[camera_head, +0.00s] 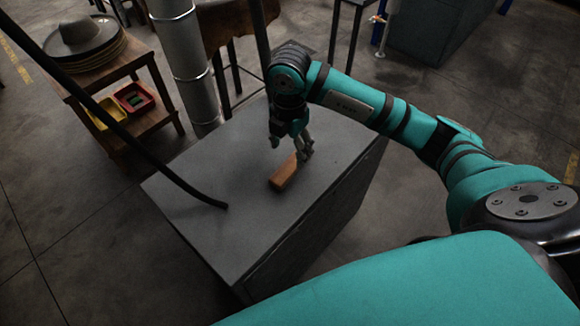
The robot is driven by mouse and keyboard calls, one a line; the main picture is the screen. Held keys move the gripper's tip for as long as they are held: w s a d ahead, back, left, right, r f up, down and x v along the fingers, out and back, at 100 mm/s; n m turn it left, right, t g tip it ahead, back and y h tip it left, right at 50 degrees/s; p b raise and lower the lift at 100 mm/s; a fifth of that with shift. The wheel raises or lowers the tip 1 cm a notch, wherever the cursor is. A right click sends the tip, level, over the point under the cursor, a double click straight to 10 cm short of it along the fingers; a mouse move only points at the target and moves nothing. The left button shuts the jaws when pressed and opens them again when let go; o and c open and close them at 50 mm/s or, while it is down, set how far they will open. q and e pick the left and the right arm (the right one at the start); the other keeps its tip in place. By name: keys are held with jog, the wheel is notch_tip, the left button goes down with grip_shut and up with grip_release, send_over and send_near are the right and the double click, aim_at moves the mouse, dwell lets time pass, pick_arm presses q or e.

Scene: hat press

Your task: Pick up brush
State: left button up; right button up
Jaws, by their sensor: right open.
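A small orange-brown block, which looks like the brush (284,173), lies on the grey top of a cabinet (200,190) in the head view. My right gripper (290,148) points down just above and behind the far end of the brush. Its fingers are apart, with one finger close to the brush's far right end. I cannot tell whether that finger touches it. The far end of the brush is partly hidden by the fingers. My left gripper is not in view.
A dark hose (130,135) hangs down to the cabinet top, left of the brush. A metal column (185,60) stands behind the cabinet. A wooden shelf at the left holds stacked hats (85,40), a yellow bin (106,113) and a red bin (134,97).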

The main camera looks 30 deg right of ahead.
aim_at(288, 167)
notch_tip(288, 167, down, 3)
jog(key=shift+r, duration=0.1)
notch_tip(288, 167, down, 4)
jog(key=shift+w+a+f+p, duration=0.1)
jog(key=shift+p, duration=0.7)
jog(key=shift+f, duration=0.65)
jog(key=shift+r, duration=0.1)
jog(key=c, duration=1.3)
